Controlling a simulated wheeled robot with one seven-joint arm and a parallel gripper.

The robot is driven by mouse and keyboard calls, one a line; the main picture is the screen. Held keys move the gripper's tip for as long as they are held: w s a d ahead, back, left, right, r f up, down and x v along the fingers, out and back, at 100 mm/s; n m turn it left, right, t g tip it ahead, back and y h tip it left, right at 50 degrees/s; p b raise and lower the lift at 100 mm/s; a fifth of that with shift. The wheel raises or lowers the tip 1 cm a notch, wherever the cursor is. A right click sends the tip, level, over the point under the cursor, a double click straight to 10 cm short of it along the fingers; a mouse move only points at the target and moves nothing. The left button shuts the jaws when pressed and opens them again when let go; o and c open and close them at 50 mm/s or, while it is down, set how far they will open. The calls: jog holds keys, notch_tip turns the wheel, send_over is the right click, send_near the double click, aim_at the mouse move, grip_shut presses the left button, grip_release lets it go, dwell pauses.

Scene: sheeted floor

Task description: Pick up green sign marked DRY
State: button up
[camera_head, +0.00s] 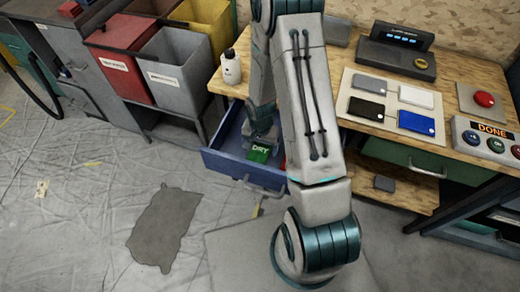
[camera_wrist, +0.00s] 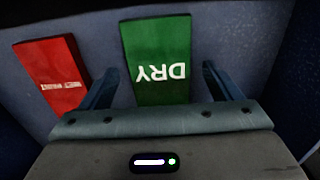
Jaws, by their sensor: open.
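The green sign marked DRY (camera_wrist: 158,62) lies in the open blue drawer (camera_head: 228,166). In the wrist view its lettering is upside down. It also shows in the head view (camera_head: 259,152), just below my gripper. My gripper (camera_wrist: 158,85) is open, with one finger on each side of the green sign. Gaps show between the fingers and the sign's edges. A red sign (camera_wrist: 54,75) with small white lettering lies to the left, outside the left finger.
The drawer walls stand close around my gripper. A wooden workbench (camera_head: 350,138) above holds a white bottle (camera_head: 231,68), colored cards and a DONE button panel (camera_head: 487,139). Red, grey and yellow bins stand to the left. A dark patch (camera_head: 165,226) lies on the sheeted floor.

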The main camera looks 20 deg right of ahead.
jog(key=shift+f, duration=0.15)
jog(key=c, duration=1.1)
